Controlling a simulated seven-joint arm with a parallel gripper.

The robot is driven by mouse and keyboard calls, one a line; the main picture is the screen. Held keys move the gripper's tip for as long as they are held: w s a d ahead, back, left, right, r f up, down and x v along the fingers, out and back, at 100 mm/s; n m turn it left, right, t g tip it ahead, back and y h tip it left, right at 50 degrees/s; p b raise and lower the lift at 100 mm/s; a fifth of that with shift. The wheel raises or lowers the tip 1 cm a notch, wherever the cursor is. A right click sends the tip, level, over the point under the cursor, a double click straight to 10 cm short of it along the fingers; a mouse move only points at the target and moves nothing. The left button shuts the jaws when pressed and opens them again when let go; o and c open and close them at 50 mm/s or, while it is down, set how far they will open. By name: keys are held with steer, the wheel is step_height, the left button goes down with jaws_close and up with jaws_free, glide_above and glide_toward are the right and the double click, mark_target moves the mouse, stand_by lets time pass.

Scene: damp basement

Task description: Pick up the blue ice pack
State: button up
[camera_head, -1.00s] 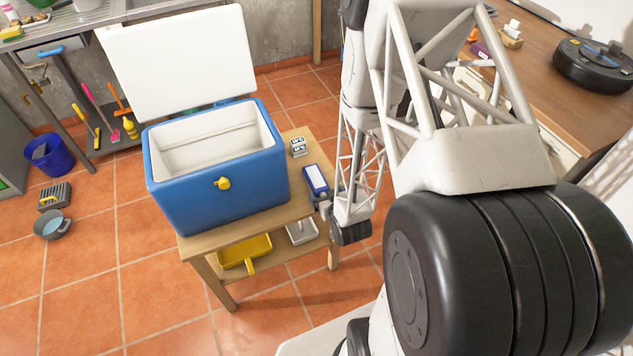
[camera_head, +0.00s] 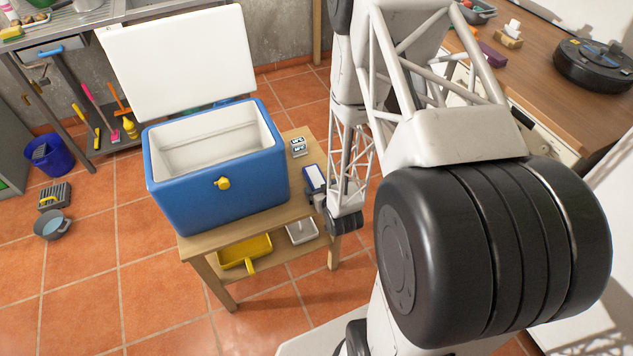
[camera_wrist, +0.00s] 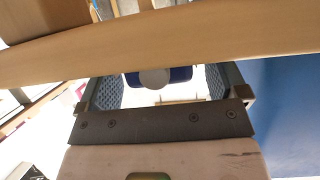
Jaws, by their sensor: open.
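The blue ice pack (camera_head: 314,177), blue with a white label, lies on the small wooden table (camera_head: 215,236), to the right of the blue cooler. In the wrist view a blue end with a round white cap, apparently the ice pack (camera_wrist: 181,74), shows between the two finger pads. My gripper (camera_head: 318,199) is at the near end of the pack, partly hidden by my arm. In the wrist view my gripper (camera_wrist: 160,82) is open, with a pad on each side of the blue end. I cannot tell whether the pads touch it.
The open blue cooler (camera_head: 218,190) stands close on the left, its white lid (camera_head: 180,62) raised. A small black-and-white box (camera_head: 298,147) sits behind the pack. A yellow dustpan (camera_head: 245,252) and a white tray (camera_head: 301,231) are on the shelf below. A wooden counter (camera_head: 560,110) is at right.

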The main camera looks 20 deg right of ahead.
steer(key=shift+w, duration=0.25)
stand_by(0.4)
steer(key=c, duration=1.1)
steer(key=shift+c, duration=0.2)
steer(key=shift+r, duration=0.1)
steer(key=shift+r, duration=1)
steer(key=shift+s+r, duration=0.4)
steer(key=shift+r, duration=0.25)
steer(key=s+a+r, duration=0.1)
steer(key=s+a, duration=0.2)
steer(key=s, duration=1.2)
steer(key=shift+r, duration=0.2)
